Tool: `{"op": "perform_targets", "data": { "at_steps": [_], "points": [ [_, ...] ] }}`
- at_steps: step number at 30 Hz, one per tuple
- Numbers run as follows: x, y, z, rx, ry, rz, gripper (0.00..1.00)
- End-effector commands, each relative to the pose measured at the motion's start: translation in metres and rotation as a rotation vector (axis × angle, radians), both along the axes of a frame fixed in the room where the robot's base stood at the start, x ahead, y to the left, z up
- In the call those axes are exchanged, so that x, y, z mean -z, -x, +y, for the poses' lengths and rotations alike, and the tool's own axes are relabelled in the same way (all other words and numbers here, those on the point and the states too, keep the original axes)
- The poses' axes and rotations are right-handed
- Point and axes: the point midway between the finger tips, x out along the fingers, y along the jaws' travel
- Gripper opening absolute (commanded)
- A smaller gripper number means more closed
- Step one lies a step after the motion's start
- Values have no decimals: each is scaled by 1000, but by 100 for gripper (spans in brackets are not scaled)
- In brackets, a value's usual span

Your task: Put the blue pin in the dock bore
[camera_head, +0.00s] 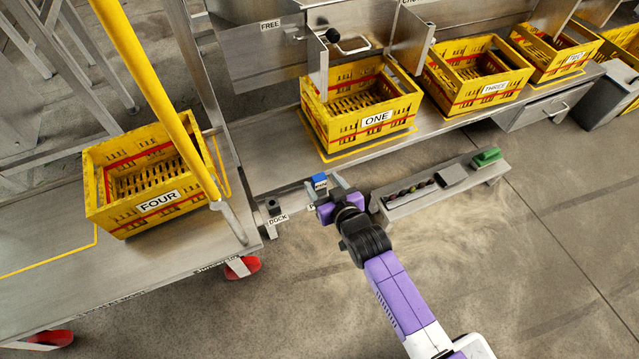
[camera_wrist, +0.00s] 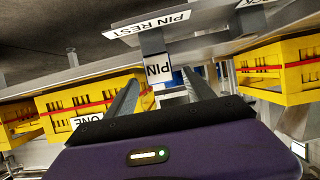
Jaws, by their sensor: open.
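The blue pin (camera_head: 320,179) stands by the front edge of the steel bench, with a white PIN label on its side. In the wrist view the pin (camera_wrist: 163,77) shows between my two fingers, under the PIN REST sign (camera_wrist: 150,21). My gripper (camera_head: 328,184) is open, its fingers reaching to either side of the pin; I cannot tell whether they touch it. The dock (camera_head: 272,206), a small block with a dark top, is left of the pin, above its DOCK label (camera_head: 277,220). The inside of its bore is too small to make out.
Yellow crate ONE (camera_head: 375,122) stands on the bench behind the pin. Crate FOUR (camera_head: 157,201) is on a cart at left, beside a yellow bar (camera_head: 160,95). A grey tray (camera_head: 400,206) with small items and a green block (camera_head: 486,157) is right of my gripper.

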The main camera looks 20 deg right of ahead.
Motion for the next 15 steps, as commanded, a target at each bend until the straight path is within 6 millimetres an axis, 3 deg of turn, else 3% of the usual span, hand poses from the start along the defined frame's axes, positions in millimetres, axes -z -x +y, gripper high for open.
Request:
{"op": "perform_targets", "data": {
  "at_steps": [6,15],
  "points": [
    [13,-25,0,1,-1,-2,62],
    [12,-28,0,1,-1,-1,60]
  ]
}}
